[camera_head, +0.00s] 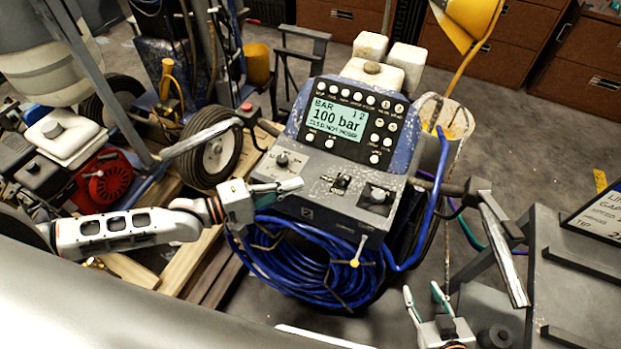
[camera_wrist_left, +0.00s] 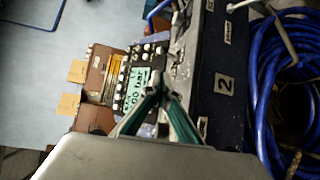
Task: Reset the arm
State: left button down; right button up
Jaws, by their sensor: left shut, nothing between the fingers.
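My left gripper (camera_head: 296,184) comes in from the left and is shut, with nothing between its fingers. Its fingertips are over the left part of the grey control panel (camera_head: 318,208) of the line striper, just below a knob (camera_head: 282,160). I cannot tell whether they touch the panel. In the left wrist view the shut fingers (camera_wrist_left: 163,82) point toward the display and buttons. The display (camera_head: 339,121) reads 100 bar. My right gripper (camera_head: 425,298) is at the lower right, fingers apart and empty, clear of the machine.
A coiled blue hose (camera_head: 300,265) hangs below the panel. A handlebar grip (camera_head: 503,250) sticks out at the right, near a grey table (camera_head: 580,290). A wheel (camera_head: 212,150) and a red engine (camera_head: 104,186) stand at left. Brown drawers (camera_head: 520,50) are at the back.

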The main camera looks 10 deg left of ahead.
pick_arm(q)
jog(key=shift+v, duration=0.8)
jog(key=s+d+f+m+t+y, duration=0.1)
jog(key=s+d+f+m+y, duration=0.1)
jog(key=s+d+f+m, duration=0.4)
jog(key=s+a+f+m+g+y, duration=0.1)
jog(key=s+a+f+m+y, duration=0.5)
jog(key=a+f, duration=0.3)
jog(key=shift+s+f+m+y, duration=0.25)
jog(key=shift+f+m+y, duration=0.25)
jog(key=shift+m+y, duration=0.35)
